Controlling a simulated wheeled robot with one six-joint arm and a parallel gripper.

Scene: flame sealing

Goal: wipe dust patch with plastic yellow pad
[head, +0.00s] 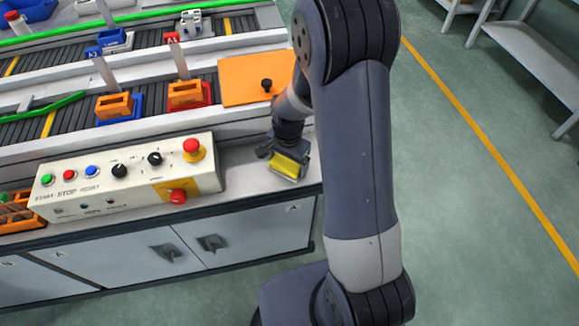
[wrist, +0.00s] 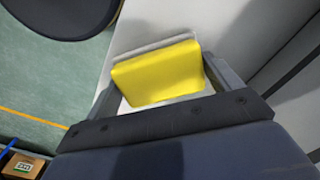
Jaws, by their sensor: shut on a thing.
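The yellow pad (head: 286,166) is a yellow block with a paler layer along one edge. It is held between the fingers of my gripper (head: 280,158), low over the light grey worktop at its right end. In the wrist view the yellow pad (wrist: 158,75) fills the space between the two fingers of my gripper (wrist: 160,85). I cannot tell whether the pad touches the worktop. No dust patch can be made out; the pad and gripper hide part of the surface.
A control box (head: 125,178) with buttons and a red emergency stop stands left of my gripper on the worktop (head: 243,180). An orange panel (head: 245,78) with a black knob lies behind. Conveyor lanes with orange and blue blocks run at the back left. The worktop's right edge is close.

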